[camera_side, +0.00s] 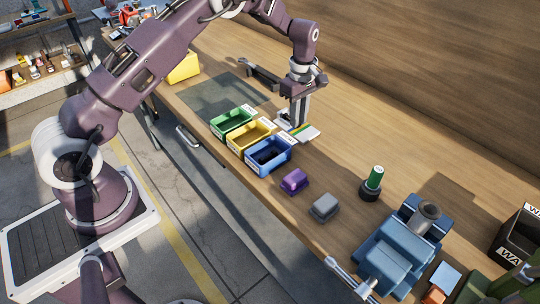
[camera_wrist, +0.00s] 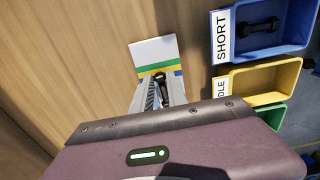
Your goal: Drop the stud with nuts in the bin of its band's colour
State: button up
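My gripper (camera_side: 294,125) points down at a white card with coloured stripes (camera_side: 308,135). In the wrist view my gripper (camera_wrist: 161,82) has its fingers apart on either side of a dark stud with nuts (camera_wrist: 159,77). The stud lies over the card's striped part (camera_wrist: 155,55), which shows yellow, green and blue bands. I cannot tell whether the fingers press on it. The green bin (camera_side: 232,122), yellow bin (camera_side: 250,135) and blue bin (camera_side: 268,155) stand in a row beside the card. The blue bin also shows in the wrist view (camera_wrist: 276,47), labelled SHORT, with a dark stud (camera_wrist: 260,25) inside.
A purple block (camera_side: 294,181), a grey block (camera_side: 325,208) and a green cylinder on a dark base (camera_side: 372,183) stand nearer the blue vise (camera_side: 395,255). A dark tool (camera_side: 262,78) lies behind my gripper. A dark box (camera_side: 518,238) stands far right.

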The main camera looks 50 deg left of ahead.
grip_shut()
jog(key=shift+d, duration=1.4)
jog(key=o, duration=0.5)
grip_release()
notch_tip(320, 180, up, 7)
